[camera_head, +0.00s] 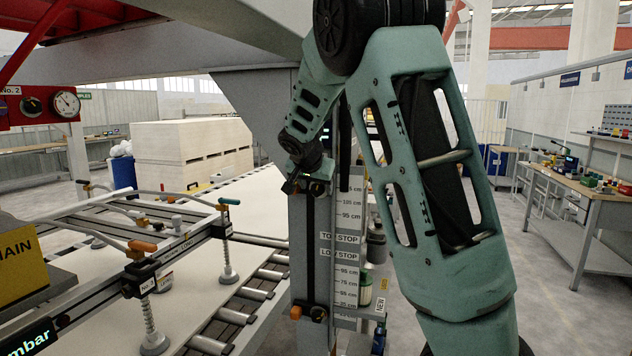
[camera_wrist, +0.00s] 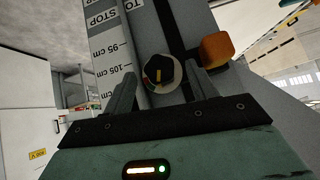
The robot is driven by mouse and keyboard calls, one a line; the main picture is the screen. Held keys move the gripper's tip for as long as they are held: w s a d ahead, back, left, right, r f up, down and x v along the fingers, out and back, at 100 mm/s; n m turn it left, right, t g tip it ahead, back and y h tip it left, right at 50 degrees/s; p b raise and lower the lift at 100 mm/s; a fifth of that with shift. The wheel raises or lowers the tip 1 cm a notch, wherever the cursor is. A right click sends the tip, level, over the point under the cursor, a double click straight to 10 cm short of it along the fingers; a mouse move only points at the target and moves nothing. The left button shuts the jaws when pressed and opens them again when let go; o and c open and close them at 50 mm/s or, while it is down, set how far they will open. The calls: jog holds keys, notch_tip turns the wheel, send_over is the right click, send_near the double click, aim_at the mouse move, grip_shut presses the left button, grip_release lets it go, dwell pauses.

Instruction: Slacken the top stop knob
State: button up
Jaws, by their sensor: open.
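My gripper (camera_wrist: 164,78) is open, one finger on each side of the knob in the picture. I see no finger touching it, and cannot tell whether the tips reach its depth. In the head view my gripper (camera_head: 303,186) is at the upper part of the post (camera_head: 298,250) and hides the knob.
The scale strip (camera_wrist: 107,50) with centimetre marks runs beside the slot. Lower on the post is another stop with an orange block (camera_head: 296,312). A roller conveyor (camera_head: 235,315) and a frame with suction cups (camera_head: 150,240) stand to the left. A workbench (camera_head: 590,190) is at far right.

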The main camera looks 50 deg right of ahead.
jog(key=shift+w+d+f, duration=0.15)
jog(key=shift+d+f, duration=0.2)
jog(key=shift+f, duration=0.05)
jog(key=c, duration=1)
jog(key=shift+w+a+f+n+g+h+b, duration=0.15)
jog(key=shift+n+g+h+b, duration=0.15)
jog(key=shift+n+g+b, duration=0.25)
jog(key=shift+w+r+n+g+h+b, duration=0.15)
jog(key=shift+n+g+h+b, duration=0.15)
jog(key=shift+g, duration=0.35)
jog(key=shift+w+n+g+h+b, duration=0.1)
jog(key=shift+n+g+h+b, duration=0.25)
jog(key=shift+n+g+h, duration=0.55)
jog(key=shift+m+g+y, duration=0.25)
jog(key=shift+g+y, duration=0.05)
